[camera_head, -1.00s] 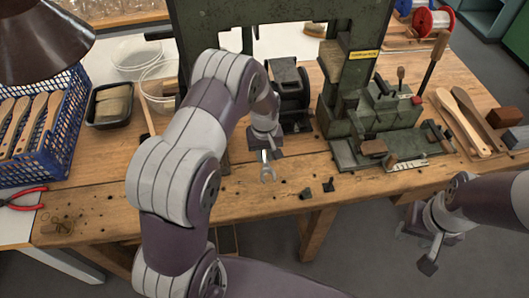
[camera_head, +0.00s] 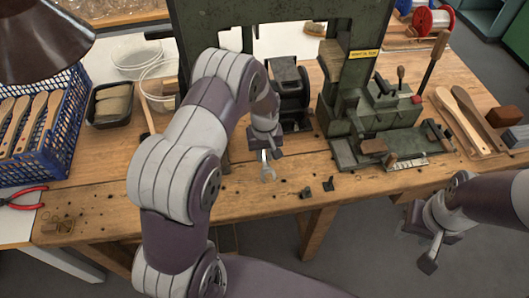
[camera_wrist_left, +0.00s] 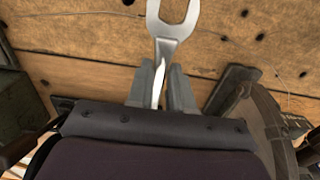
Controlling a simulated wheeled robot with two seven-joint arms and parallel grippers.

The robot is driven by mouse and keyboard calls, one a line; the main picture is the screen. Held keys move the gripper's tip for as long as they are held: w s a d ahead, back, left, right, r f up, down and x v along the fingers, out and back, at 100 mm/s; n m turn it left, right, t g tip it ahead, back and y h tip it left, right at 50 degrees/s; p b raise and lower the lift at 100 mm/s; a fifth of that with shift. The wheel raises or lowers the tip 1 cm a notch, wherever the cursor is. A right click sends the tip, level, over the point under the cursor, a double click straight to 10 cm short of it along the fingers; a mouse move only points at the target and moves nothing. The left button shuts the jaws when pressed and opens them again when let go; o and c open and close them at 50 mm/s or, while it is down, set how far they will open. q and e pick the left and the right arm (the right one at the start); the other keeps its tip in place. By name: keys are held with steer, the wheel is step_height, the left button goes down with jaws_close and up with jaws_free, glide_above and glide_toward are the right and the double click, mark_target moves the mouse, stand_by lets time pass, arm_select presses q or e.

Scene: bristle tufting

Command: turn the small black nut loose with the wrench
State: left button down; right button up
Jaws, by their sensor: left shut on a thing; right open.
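My left gripper (camera_head: 265,154) is shut on a metal wrench (camera_head: 268,173), held near the bench's front part. In the left wrist view the gripper fingers (camera_wrist_left: 161,88) grip the handle, and the wrench's open fork (camera_wrist_left: 173,22) points away over bare wood. Two small black pieces, one (camera_head: 306,193) and another (camera_head: 328,184), lie to the right of the wrench near the front edge; I cannot tell which, if either, is the nut. The wrench is apart from both. My right gripper (camera_head: 430,250) is open and empty, in front of the bench over the floor.
A green press (camera_head: 380,115) with levers stands on the wooden bench (camera_head: 110,185). A dark machine (camera_head: 290,90) stands behind the wrench. A blue basket (camera_head: 62,140), red pliers (camera_head: 22,199) and a black tray (camera_head: 112,104) are on the left. Wooden handles (camera_head: 462,120) lie at right.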

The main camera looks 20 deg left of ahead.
arm_select(q)
steer(key=shift+f+b, duration=0.4)
steer(key=shift+f, duration=0.25)
stand_by(0.3)
